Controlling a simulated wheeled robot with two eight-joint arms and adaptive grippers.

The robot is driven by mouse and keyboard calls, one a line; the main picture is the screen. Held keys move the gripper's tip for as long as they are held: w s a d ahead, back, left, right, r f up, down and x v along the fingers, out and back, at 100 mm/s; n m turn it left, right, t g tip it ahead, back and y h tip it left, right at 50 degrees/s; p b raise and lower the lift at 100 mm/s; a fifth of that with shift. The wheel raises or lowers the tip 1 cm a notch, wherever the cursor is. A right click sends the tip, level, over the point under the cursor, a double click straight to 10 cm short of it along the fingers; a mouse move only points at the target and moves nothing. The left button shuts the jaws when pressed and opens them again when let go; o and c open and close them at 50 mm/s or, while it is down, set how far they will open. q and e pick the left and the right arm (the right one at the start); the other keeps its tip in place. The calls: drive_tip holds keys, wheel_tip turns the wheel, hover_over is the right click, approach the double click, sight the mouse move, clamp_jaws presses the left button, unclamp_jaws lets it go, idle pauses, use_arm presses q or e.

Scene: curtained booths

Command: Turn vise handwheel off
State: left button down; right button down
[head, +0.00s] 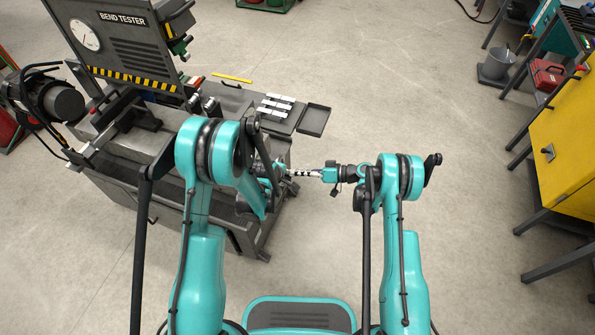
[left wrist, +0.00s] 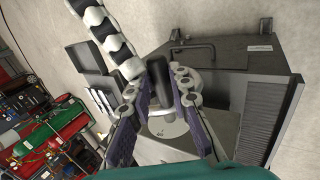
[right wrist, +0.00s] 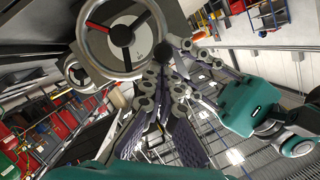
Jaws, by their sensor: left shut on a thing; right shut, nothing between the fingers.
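In the right wrist view a grey handwheel (right wrist: 126,38) with a round hub and a red mark on its left side stands at the top. A second, smaller wheel (right wrist: 80,73) shows below left of it; I cannot tell which belongs to the vise. My right gripper (right wrist: 165,78) is shut and empty, its tips just below and right of the larger wheel. In the left wrist view my left gripper (left wrist: 158,90) is shut on a black cylindrical handle (left wrist: 157,76), above a pale round plate (left wrist: 168,124). In the head view my left arm hides the handwheels.
The bend tester (head: 130,45) stands at the left on a grey cabinet. A dark tray (head: 314,119) and pale test pieces (head: 276,105) lie at its right end. A yellow cabinet (head: 560,135) stands at the far right. The floor between is clear. My two grippers are close together.

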use_arm(q)
drive_tip(key=shift+w, duration=0.1)
use_arm(e)
drive_tip(key=shift+s+a+f+n, duration=0.2)
drive_tip(key=shift+s+f+n, duration=0.1)
drive_tip(key=shift+s+f, duration=0.25)
use_arm(q)
drive_tip(key=c, duration=1.4)
unclamp_jaws()
